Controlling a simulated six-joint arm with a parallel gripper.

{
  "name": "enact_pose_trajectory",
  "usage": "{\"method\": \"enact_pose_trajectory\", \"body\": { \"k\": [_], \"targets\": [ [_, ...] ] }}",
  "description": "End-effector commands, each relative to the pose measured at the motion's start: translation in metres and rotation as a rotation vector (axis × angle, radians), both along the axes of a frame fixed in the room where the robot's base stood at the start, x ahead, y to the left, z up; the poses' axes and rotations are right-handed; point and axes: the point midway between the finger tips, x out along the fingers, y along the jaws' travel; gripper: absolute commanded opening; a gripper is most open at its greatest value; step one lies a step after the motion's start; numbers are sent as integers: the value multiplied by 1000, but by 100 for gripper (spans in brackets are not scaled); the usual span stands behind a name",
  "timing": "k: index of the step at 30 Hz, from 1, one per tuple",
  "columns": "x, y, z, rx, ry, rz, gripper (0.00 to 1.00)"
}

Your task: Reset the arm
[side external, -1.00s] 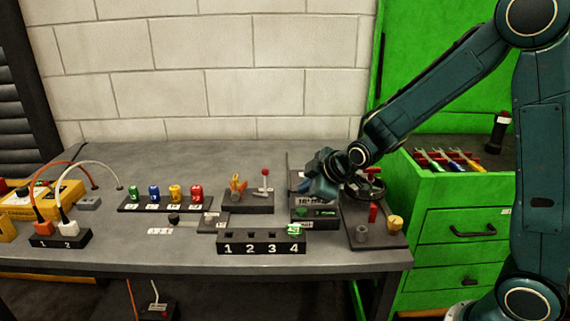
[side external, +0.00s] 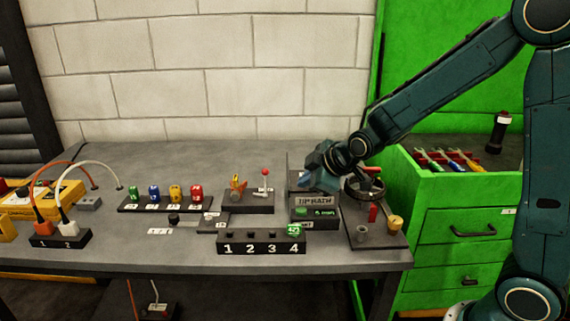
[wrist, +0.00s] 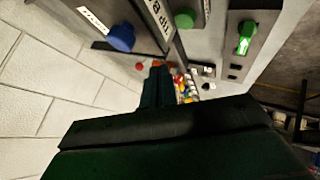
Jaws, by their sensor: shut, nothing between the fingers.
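My gripper (side external: 308,180) is above the right part of the grey bench, over the dark box with a green button and label (side external: 316,212). It is shut with nothing held. In the wrist view its closed dark fingers (wrist: 158,85) point out over the bench, with a blue knob (wrist: 121,38) and a green knob (wrist: 185,18) on panels in front of it. The gripper hides part of the panel behind it in the side view.
A rack numbered 1 to 4 (side external: 260,248) holds a green block (side external: 294,230) at slot 4. Several coloured pieces stand on a strip (side external: 160,208). A small red lever (side external: 265,173), a handwheel (side external: 366,184) and a yellow knob (side external: 395,222) stand near.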

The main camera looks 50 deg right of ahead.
Motion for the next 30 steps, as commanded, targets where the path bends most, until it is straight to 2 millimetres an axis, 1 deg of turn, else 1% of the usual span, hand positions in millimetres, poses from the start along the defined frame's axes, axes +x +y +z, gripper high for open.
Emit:
{"method": "enact_pose_trajectory", "body": {
  "k": [5,8,11,14,21,26,30],
  "targets": [
    [-7,1,8,19,6,-16,0],
    [-16,2,17,43,16,-37,0],
    [-30,4,28,76,31,-66,0],
    [-47,6,41,115,49,-104,0],
    [-96,12,67,213,102,-202,0],
    [-131,15,81,273,137,-272,0],
    [-162,17,89,324,168,-334,0]
  ]
}}
